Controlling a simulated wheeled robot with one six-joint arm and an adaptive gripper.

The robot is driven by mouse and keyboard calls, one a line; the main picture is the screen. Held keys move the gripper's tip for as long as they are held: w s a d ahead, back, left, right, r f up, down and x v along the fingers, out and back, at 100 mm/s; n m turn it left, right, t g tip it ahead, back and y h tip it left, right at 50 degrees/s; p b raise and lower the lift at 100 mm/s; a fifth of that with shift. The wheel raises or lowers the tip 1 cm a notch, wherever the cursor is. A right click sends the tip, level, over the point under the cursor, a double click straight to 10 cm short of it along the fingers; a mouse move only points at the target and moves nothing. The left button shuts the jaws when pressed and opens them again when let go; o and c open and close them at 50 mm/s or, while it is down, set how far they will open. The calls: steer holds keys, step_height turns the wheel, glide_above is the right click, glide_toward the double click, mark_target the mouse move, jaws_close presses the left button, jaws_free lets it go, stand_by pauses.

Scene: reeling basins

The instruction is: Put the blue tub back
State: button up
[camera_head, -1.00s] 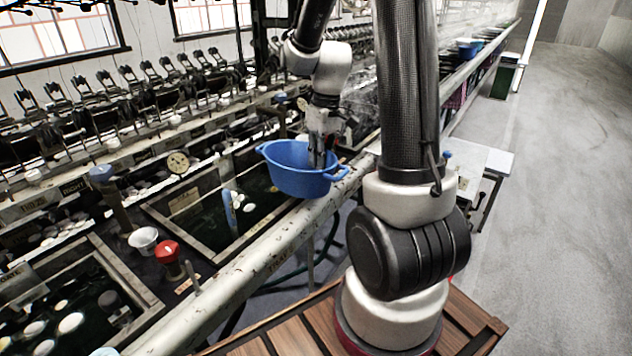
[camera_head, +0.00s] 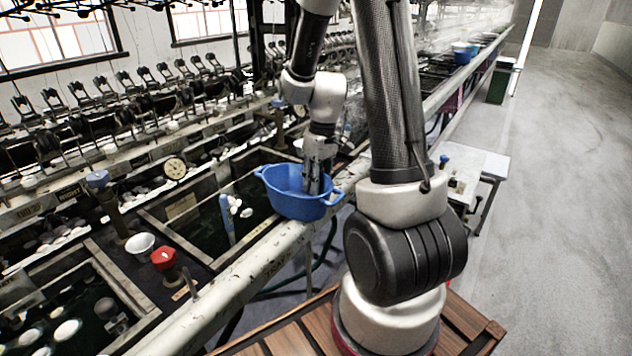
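The blue tub (camera_head: 290,203) is upright with a handle at each side. It is at the front edge of a dark water basin, over or on the pale front rail; whether it touches the rail I cannot tell. My gripper (camera_head: 313,188) points down at the tub's right part, its fingertips at or inside the near right wall. The fingers are small and partly hidden by the tub, so I cannot tell whether they are shut on the wall.
The pale rail (camera_head: 262,262) runs along the basins. A red knob (camera_head: 163,258), a white bowl (camera_head: 140,243) and a round gauge (camera_head: 175,168) stand nearby. A small white table (camera_head: 470,165) is at the right. The grey floor (camera_head: 565,200) there is clear.

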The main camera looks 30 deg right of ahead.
step_height(320, 180, up, 13)
steer(key=d, duration=0.1)
steer(key=s+a+r+m+t, duration=0.1)
steer(key=s+r, duration=0.3)
steer(key=s, duration=0.4)
steer(key=s+a+r+m+t+h, duration=0.1)
steer(key=s+a+r+t, duration=0.2)
steer(key=s, duration=0.6)
steer(key=shift+a+r+m+t+h, duration=0.3)
steer(key=shift+a+r+m, duration=0.1)
steer(key=shift+o, duration=0.2)
